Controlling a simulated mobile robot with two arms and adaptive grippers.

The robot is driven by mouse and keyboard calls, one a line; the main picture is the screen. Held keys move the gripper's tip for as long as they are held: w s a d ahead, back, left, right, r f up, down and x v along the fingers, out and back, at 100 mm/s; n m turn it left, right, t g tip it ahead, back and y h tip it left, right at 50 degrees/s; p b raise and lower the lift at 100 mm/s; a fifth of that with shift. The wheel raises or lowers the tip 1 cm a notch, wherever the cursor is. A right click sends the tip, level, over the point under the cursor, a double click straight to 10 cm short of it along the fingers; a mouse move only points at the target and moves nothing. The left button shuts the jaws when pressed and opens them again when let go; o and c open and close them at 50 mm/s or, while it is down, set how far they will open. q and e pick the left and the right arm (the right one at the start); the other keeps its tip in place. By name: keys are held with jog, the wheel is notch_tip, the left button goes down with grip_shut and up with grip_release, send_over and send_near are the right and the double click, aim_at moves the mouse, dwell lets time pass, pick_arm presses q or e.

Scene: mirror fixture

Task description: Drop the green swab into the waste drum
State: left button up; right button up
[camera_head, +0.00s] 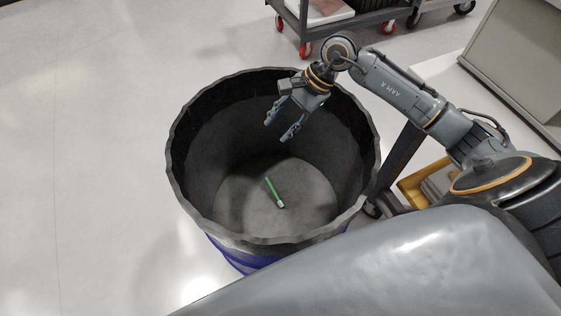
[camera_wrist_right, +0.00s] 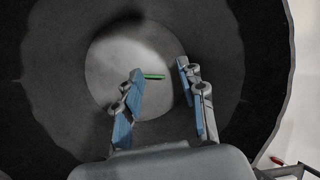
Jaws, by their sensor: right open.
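The green swab (camera_head: 274,192), with a pale end, is inside the waste drum at its bottom; it looks to lie on the drum floor. It also shows in the right wrist view (camera_wrist_right: 153,76), beyond and between the fingertips, clear of them. The waste drum (camera_head: 190,205) is a large black-lined open bin with a wavy rim and a blue outside; its dark inner wall fills most of the right wrist view (camera_wrist_right: 60,60). My right gripper (camera_head: 278,130) is open and empty, hanging over the drum's opening with fingers pointing down. My left gripper is not in view.
A grey cart (camera_head: 345,20) with red casters stands behind the drum. A pale cabinet (camera_head: 520,55) is at the upper right. A yellow bin (camera_head: 420,182) sits right of the drum, partly behind my arm. The floor left of the drum is clear.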

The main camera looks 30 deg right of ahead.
jog(key=v, duration=1.2)
